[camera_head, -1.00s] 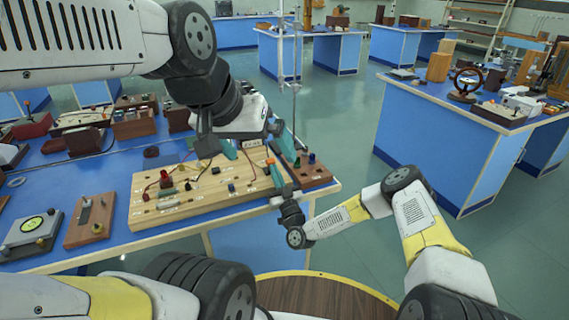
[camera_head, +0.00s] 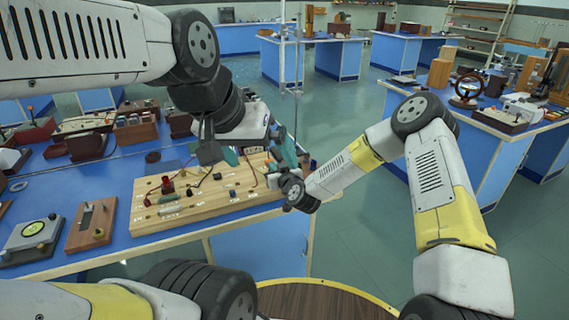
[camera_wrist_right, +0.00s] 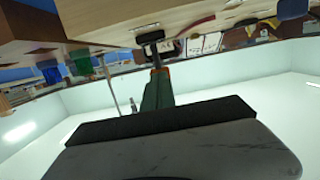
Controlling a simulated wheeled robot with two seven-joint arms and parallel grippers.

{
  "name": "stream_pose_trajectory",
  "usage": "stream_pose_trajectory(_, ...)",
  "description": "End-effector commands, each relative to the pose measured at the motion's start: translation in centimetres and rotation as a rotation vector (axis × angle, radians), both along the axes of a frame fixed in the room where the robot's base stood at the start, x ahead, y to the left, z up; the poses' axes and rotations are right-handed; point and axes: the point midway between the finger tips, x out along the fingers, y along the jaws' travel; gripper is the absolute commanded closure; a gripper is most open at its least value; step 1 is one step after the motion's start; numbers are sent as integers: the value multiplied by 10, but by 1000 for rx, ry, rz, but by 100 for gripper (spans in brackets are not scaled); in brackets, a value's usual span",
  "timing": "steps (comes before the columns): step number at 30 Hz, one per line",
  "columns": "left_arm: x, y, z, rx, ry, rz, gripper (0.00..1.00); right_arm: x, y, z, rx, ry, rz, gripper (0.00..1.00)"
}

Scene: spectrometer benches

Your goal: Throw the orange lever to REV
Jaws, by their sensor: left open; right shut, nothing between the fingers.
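The orange lever shows in the right wrist view as a small orange piece (camera_wrist_right: 161,68) on a thin dark stem, just beyond my fingertips. I cannot tell whether they touch it. In the head view my right gripper and forearm cover the lever's place at the right end of the wooden circuit board (camera_head: 165,223). My right gripper (camera_wrist_right: 157,84) is shut and empty, its green fingers together. My left gripper (camera_head: 256,152) is open and empty above the back right part of the board.
The board carries several small parts and wires. A meter box (camera_head: 34,238) and a small wooden switch board (camera_head: 91,226) lie to its left on the blue bench. More apparatus stands behind. A metal stand rod (camera_head: 297,65) rises behind the board. Open floor lies to the right.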

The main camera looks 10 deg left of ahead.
Motion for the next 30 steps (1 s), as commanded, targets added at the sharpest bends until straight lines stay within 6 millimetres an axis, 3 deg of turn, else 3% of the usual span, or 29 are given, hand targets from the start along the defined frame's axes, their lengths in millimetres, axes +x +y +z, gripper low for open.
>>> stream_pose_trajectory(5, 0, 0, 0, 0, 0, 0, 0, 7, 5, 7, -71, 97, 1, 100)
stream_pose_trajectory(13, 0, 0, 0, 0, 0, 0, 0, 6, 3, 3, -65, 95, -1, 100)
stream_pose_trajectory(30, 0, 0, 0, 0, 0, 0, 0, 6, 4, 18, -64, 94, -1, 100)
